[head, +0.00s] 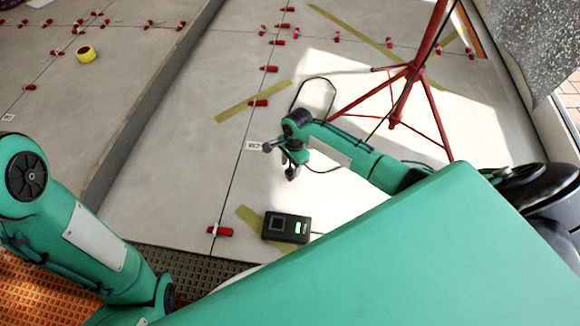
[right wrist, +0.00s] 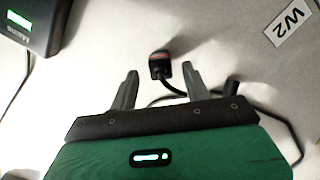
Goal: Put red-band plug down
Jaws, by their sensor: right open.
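The red-band plug (right wrist: 160,66) is a small dark plug with a reddish band and a black cable, seen in the right wrist view. It is between and slightly beyond the tips of my right gripper (right wrist: 160,74), with a gap on both sides. The gripper's two grey fingers are spread and hold nothing. I cannot tell whether the plug rests fully on the floor. In the head view my right gripper (head: 279,161) is low over the pale tiles, and the plug is hard to make out there. My left arm shows at the left, but its gripper is out of frame.
A black box (head: 286,227) with a green-lit display, marked "Mains" (right wrist: 27,28), sits on the tiles. A W2 label (head: 253,145) lies near my right gripper. A red tripod (head: 408,75), looping cable, several red clips and a yellow tape roll (head: 86,54) are around.

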